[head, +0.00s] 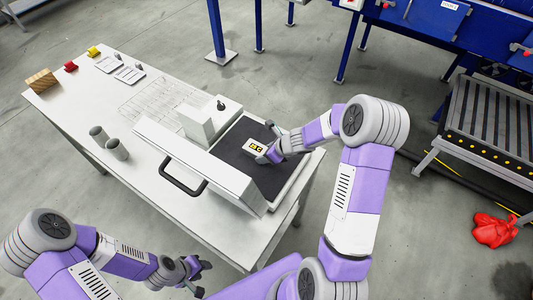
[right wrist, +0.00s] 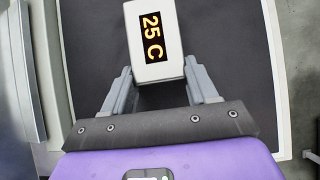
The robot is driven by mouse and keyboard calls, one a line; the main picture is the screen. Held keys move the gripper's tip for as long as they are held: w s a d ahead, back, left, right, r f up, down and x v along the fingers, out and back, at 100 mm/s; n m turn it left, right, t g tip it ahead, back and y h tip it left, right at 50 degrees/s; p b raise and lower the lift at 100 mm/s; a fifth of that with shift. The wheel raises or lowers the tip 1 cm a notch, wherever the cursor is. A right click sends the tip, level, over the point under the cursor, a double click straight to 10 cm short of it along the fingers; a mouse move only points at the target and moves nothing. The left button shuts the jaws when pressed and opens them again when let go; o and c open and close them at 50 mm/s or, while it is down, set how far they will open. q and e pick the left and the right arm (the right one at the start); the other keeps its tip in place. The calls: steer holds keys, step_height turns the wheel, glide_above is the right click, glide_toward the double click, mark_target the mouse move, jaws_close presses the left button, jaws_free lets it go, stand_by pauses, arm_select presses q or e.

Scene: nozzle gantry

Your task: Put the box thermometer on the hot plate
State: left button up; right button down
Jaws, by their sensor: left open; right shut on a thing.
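The box thermometer (head: 256,147) is a small white box with an orange "25 C" on a black display, read clearly in the right wrist view (right wrist: 153,35). My right gripper (head: 269,149) is shut on its near end, one finger on each side, as the right wrist view (right wrist: 160,76) also shows. The thermometer is over the hot plate, a flat dark plate (head: 266,182) that fills much of the right wrist view (right wrist: 92,45). I cannot tell whether the box touches it. My left gripper (head: 197,279) is open and empty, low in front of the table.
A white beam with a black handle (head: 183,178) stands along the plate's left side. A roller conveyor (head: 490,125) is at the right.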

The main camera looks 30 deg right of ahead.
steer(key=shift+c, duration=1.5)
jaws_free()
steer(key=shift+d+r+p, duration=0.1)
steer(key=shift+r+p, duration=0.2)
steer(key=shift+p, duration=0.05)
steer(key=p+v, duration=0.4)
steer(key=v, duration=0.7)
steer(key=shift+s+r, duration=0.2)
steer(key=shift+s, duration=0.15)
steer(key=shift+d, duration=0.15)
